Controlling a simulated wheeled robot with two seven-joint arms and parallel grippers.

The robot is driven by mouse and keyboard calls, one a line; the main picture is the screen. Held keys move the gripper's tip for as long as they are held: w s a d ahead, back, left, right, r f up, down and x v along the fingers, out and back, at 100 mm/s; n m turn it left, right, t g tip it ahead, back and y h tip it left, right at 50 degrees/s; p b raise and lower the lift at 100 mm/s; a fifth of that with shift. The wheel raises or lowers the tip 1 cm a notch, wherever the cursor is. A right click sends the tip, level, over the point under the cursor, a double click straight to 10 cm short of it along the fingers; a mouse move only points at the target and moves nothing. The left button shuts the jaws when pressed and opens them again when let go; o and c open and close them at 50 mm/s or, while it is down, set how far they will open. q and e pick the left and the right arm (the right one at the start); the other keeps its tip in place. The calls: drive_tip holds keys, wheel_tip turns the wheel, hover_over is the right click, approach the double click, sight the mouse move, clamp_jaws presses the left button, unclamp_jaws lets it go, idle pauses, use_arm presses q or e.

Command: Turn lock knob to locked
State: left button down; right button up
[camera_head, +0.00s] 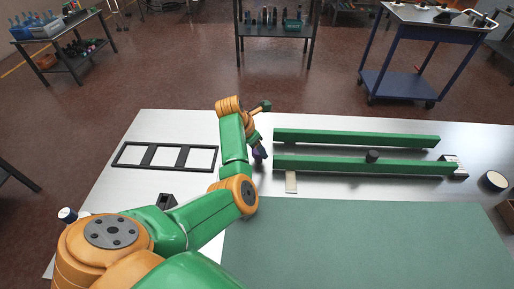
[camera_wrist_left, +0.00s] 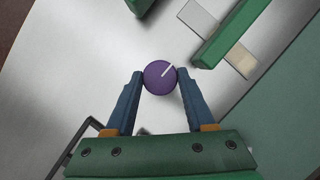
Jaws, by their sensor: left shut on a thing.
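A round purple knob (camera_wrist_left: 159,77) with a white pointer line shows in the left wrist view. The line points toward the upper right of that picture. My left gripper (camera_wrist_left: 159,82) has a blue finger on each side of the knob and is shut on it. In the head view the knob (camera_head: 259,153) is a small purple patch, mostly hidden by my left gripper (camera_head: 257,147), near the left ends of two green bars. Any lock markings around the knob cannot be made out. My right gripper is in neither view.
A black three-part frame (camera_head: 167,157) lies left. A green mat (camera_head: 365,240) covers the front right. A round white-topped item (camera_head: 495,180) stands far right.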

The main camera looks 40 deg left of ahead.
use_arm(q)
drive_tip(key=shift+w+a+f+m+h+b, duration=0.15)
drive_tip(key=shift+m+h+b, duration=0.25)
drive_tip(key=shift+m+b, duration=0.75)
drive_tip(key=m+g+h+b, duration=0.1)
drive_tip(key=m+b, duration=0.3)
drive_tip(key=shift+f+b, duration=0.1)
drive_tip(key=shift+b, duration=0.25)
drive_tip(key=shift+r+m+g+h+b, duration=0.15)
drive_tip(key=shift+m+g+h+b, duration=0.2)
drive_tip(key=shift+m+b, duration=0.65)
drive_tip(key=shift+r+m+g+h+b, duration=0.1)
drive_tip(key=shift+m+g+h+b, duration=0.25)
drive_tip(key=shift+m+b, duration=0.55)
drive_tip(key=shift+m, duration=0.25)
drive_tip(key=shift+c, duration=1.3)
unclamp_jaws()
